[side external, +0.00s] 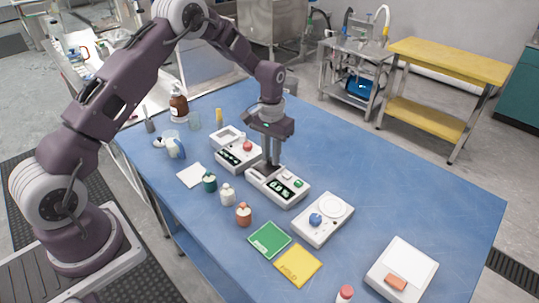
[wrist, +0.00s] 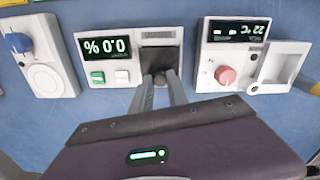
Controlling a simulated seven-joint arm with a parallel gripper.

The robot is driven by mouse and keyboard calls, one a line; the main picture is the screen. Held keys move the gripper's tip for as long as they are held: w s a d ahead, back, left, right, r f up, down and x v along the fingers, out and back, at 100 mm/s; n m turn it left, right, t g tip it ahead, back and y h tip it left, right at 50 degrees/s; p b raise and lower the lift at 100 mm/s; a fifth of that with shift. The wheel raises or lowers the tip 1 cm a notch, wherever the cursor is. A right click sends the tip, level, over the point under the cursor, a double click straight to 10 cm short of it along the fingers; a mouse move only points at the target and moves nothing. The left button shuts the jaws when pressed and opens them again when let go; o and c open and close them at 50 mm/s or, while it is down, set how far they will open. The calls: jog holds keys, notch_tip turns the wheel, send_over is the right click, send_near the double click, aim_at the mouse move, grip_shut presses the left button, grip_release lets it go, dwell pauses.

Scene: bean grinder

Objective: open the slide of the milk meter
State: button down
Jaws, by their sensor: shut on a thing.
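The milk meter (side external: 288,193) is a white box on the blue table, below my gripper. In the wrist view the milk meter (wrist: 122,72) shows a dark display reading 0.0 %, upside down, with a green and a white button. Beside them is a dark recessed slide area (wrist: 160,58). My gripper (side external: 271,166) points down over that end of the meter. In the wrist view my gripper's fingertips (wrist: 161,80) are shut on the slide's small dark handle, which they mostly hide. How far the slide is open cannot be told.
A white device with a red knob (wrist: 226,76) and a °C display stands close beside the meter. On the other side is a device with a blue knob (side external: 316,219).

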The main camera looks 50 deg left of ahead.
jog(key=w, duration=0.5)
jog(key=shift+w+r, duration=0.1)
jog(key=c, duration=1.3)
grip_release()
notch_tip(320, 180, up, 7)
